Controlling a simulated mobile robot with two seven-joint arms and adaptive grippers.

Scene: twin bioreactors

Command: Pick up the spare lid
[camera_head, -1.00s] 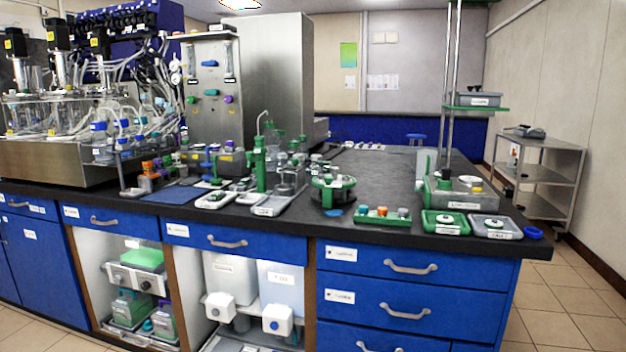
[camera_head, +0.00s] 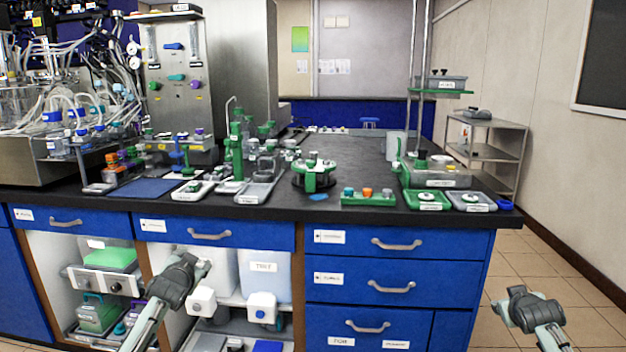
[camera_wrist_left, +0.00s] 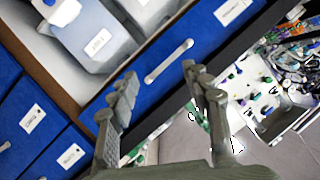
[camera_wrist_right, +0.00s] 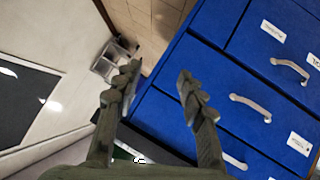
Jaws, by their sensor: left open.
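I cannot tell for sure which piece is the spare lid. Two small trays lie at the right end of the black bench top, a green tray (camera_head: 411,202) and a grey tray (camera_head: 490,207). Each carries a round whitish disc, and their labels are too small to read. My left gripper (camera_head: 200,262) is in front of the cabinets, below bench height, far from the trays. Its fingers are apart and empty in the left wrist view (camera_wrist_left: 160,75). My right gripper (camera_head: 510,300) is low, right of the bench end. Its fingers are apart and empty in the right wrist view (camera_wrist_right: 160,72).
A green rack with coloured caps (camera_head: 368,199) and a blue ring (camera_head: 505,205) flank the trays. A green-based stand (camera_head: 430,182) with a tall pole is behind them. A green round holder (camera_head: 314,178) stands further left. Blue drawers (camera_head: 395,265) face me. Floor is free at right.

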